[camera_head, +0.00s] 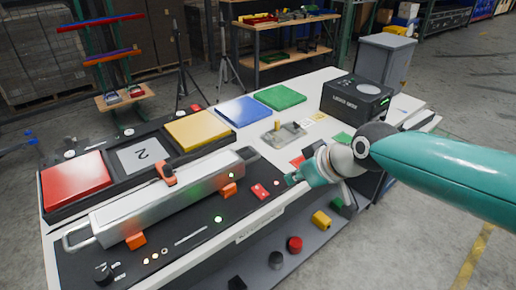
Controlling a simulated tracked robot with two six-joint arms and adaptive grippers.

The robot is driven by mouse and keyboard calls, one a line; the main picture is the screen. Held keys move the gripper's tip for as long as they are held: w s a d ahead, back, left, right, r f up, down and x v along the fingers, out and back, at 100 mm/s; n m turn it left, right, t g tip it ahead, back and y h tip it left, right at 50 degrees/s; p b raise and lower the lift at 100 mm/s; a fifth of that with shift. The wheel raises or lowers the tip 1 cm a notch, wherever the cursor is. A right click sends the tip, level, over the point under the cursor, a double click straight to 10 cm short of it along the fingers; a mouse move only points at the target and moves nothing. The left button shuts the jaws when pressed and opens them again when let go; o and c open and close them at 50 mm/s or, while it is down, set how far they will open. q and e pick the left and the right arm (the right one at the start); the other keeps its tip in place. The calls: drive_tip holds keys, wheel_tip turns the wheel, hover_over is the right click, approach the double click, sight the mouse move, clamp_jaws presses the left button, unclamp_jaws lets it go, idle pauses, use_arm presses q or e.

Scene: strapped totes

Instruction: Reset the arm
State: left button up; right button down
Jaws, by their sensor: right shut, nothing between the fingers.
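My right arm (440,170), teal with a pale grey wrist, reaches in from the right over the front right part of the table. Its gripper (291,179) is small in the view, points left and is shut with nothing in it. My left arm and gripper are not in view.
A long silver case (165,200) with orange clips lies on the table's dark mat. Behind it are red (75,180), yellow (199,130), blue (243,111) and green (280,97) pads. A black box (356,99) stands at the right. The lower shelf (300,262) holds several small pieces.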

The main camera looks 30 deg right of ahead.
drive_tip(key=s+a+f+n+g+y+p, duration=0.1)
drive_tip(key=a+f+g+p, duration=0.3)
drive_tip(key=f, duration=0.6)
drive_tip(key=s+a+f+g+y, duration=0.1)
drive_tip(key=a+f+g, duration=0.2)
drive_tip(key=a+f, duration=0.5)
drive_tip(key=s+a+f+m, duration=0.1)
drive_tip(key=s+a+f, duration=0.1)
drive_tip(key=f, duration=0.4)
drive_tip(key=s+a+f+m+p, duration=0.1)
drive_tip(key=s+a+f, duration=0.2)
drive_tip(key=s+f, duration=0.2)
drive_tip(key=s+a+f+m+y+p, duration=0.1)
drive_tip(key=s+a+f+m, duration=0.1)
drive_tip(key=f, duration=0.5)
drive_tip(key=shift+s+a+g, duration=0.3)
drive_tip(key=shift+s+g, duration=0.1)
drive_tip(key=shift+s, duration=0.25)
